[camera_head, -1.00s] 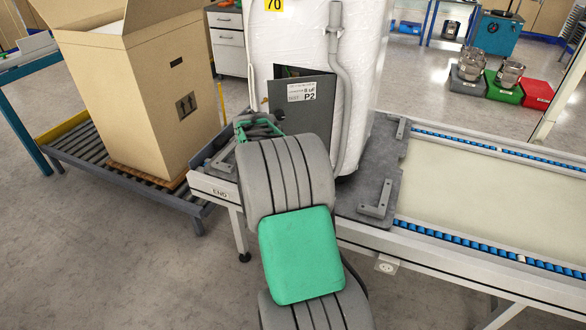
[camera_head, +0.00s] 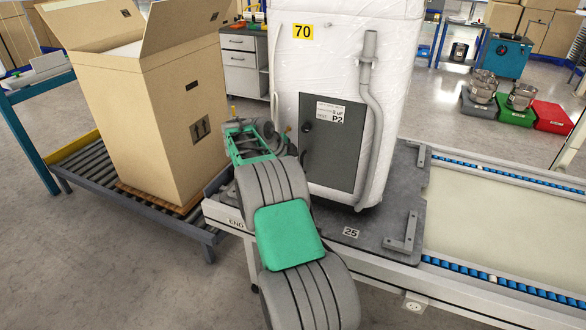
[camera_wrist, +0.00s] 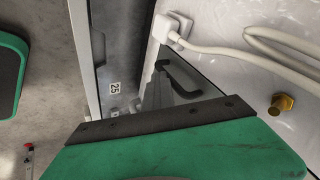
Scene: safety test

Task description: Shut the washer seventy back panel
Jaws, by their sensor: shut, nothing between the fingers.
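Washer seventy (camera_head: 385,80) stands upright, wrapped in white, with a yellow "70" tag. Its grey back panel (camera_head: 340,160) carries a white P2 label and a dark round knob (camera_head: 307,127). The panel lies across the opening and looks flush or nearly so; I cannot tell whether it is latched. My gripper (camera_head: 278,140) is shut and empty, just left of the panel, its tips partly hidden by my arm; I cannot tell whether it touches.
A grey hose (camera_head: 372,110) runs down the washer right of the panel. A brass fitting (camera_wrist: 281,104) and white cable (camera_wrist: 225,51) are close in the wrist view. A large open carton (camera_head: 150,110) stands left of my arm. The conveyor (camera_head: 500,210) to the right is clear.

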